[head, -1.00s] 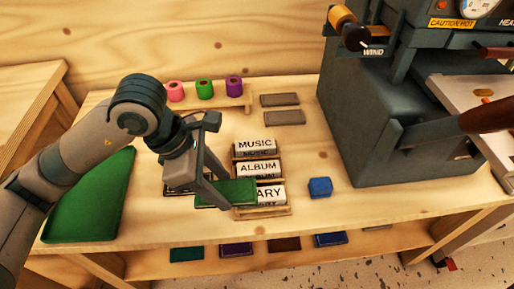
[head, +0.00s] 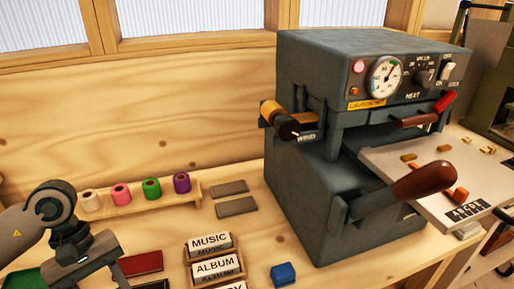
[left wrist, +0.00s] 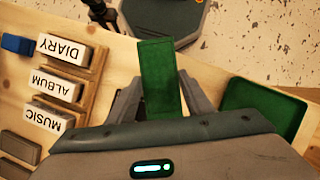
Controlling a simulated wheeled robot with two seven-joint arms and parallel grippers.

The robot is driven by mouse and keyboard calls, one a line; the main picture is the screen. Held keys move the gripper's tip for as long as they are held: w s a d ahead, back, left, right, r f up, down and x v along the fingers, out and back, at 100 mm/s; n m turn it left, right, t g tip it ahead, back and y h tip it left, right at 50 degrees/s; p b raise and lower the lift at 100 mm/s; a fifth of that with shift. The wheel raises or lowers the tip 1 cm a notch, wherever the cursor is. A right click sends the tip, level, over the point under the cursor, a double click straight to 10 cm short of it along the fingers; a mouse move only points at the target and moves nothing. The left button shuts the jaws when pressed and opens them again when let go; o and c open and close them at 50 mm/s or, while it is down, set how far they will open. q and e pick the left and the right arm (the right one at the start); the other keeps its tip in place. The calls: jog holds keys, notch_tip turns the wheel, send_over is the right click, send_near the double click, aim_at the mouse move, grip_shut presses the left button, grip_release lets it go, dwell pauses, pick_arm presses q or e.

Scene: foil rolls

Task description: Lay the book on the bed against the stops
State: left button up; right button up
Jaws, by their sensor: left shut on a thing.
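My left gripper (left wrist: 156,100) is shut on a green book (left wrist: 157,75), which stands out beyond the fingers in the left wrist view. In the head view the left gripper's body shows at the lower left; its fingertips and the book are out of frame at the bottom. The pale bed (head: 475,168) juts out of the grey press at the right. Small brass blocks (head: 409,157), which look like the stops, sit on it, with an orange piece and a letter plate nearby. No book lies on the bed. My right gripper is not in view.
The press (head: 300,190) has a brown-handled lever (head: 422,181) in front of the bed. Foil rolls (head: 151,188) stand on a rack. Labelled blocks (head: 211,245), a blue block (head: 283,273), dark red books (head: 140,263) and a green tray (left wrist: 265,108) share the table.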

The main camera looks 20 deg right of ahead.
pick_arm(q)
jog(key=a+m, duration=0.1)
jog(key=a+m+y, duration=0.1)
jog(key=a+m, duration=0.3)
jog(key=shift+w+a+y, duration=0.25)
jog(key=shift+w+y, duration=0.05)
jog(key=shift+y, duration=0.1)
jog(key=shift+d, duration=0.15)
